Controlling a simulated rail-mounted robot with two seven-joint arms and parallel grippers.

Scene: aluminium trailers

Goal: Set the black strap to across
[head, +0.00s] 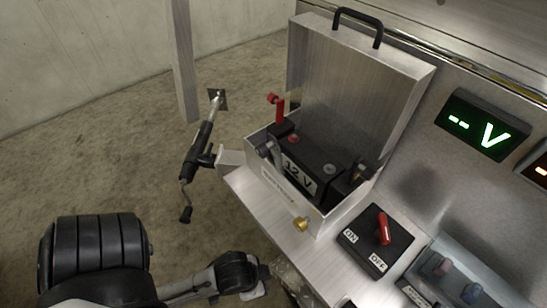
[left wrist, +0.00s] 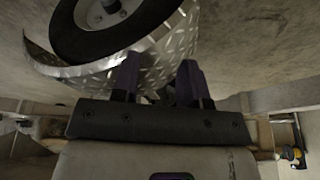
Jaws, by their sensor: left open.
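The open metal battery box (head: 320,222) holds a black 12 V battery (head: 315,163) at the middle of the head view. I cannot make out a black strap for certain; no strap clearly lies across the battery top. A dark piece with a brass-coloured part (head: 358,178) stands at the battery's right end. A grey upright piece (head: 268,152) stands at its left end. My left gripper is low in the head view (head: 258,281), below and in front of the box, clear of it. In the left wrist view (left wrist: 159,82) its fingers are apart with nothing held between them.
The raised lid (head: 345,75) stands behind the battery. A red lever (head: 277,106) sticks up at the left. A jack with crank (head: 199,150) stands left of the box. A red ON/OFF switch (head: 384,229) is at right. A wheel (left wrist: 105,25) and tread-plate fender (left wrist: 160,52) lie ahead of the fingers.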

